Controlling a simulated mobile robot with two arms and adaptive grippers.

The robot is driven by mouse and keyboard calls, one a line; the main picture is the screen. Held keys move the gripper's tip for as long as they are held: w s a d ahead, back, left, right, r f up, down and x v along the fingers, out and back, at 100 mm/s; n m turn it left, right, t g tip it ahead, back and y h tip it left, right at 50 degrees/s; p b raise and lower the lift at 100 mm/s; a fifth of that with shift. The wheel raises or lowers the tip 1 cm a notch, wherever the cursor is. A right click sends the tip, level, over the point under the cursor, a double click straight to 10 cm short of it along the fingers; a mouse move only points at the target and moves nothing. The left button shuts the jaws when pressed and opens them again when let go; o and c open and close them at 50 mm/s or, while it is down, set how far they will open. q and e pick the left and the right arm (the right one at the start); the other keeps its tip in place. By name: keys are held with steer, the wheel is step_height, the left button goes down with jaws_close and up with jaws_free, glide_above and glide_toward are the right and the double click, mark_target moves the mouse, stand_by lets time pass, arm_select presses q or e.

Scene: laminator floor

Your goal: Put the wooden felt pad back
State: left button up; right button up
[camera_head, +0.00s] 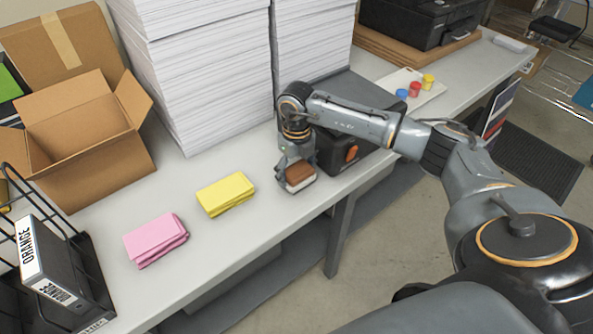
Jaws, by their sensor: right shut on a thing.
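The wooden felt pad (299,174), a brown block with a pale lower layer, is low at the table's front edge, beside the black machine. My right gripper (297,178) reaches down from above and is shut on the pad. I cannot tell whether the pad touches the table. My left gripper is not in view.
A yellow stack (226,194) and a pink stack (155,240) lie on the white table (200,268) to the left. A black laminator-like machine (345,150) with an orange knob stands right of the pad. Tall paper stacks (205,80) rise behind. An open carton (80,135) is at the left.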

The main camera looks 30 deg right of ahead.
mark_target(296, 168)
steer(key=shift+f, duration=0.55)
steer(key=o, duration=1)
steer(key=shift+f, duration=0.1)
step_height(296, 168, up, 12)
steer(key=b, duration=0.2)
steer(key=shift+b, duration=0.3)
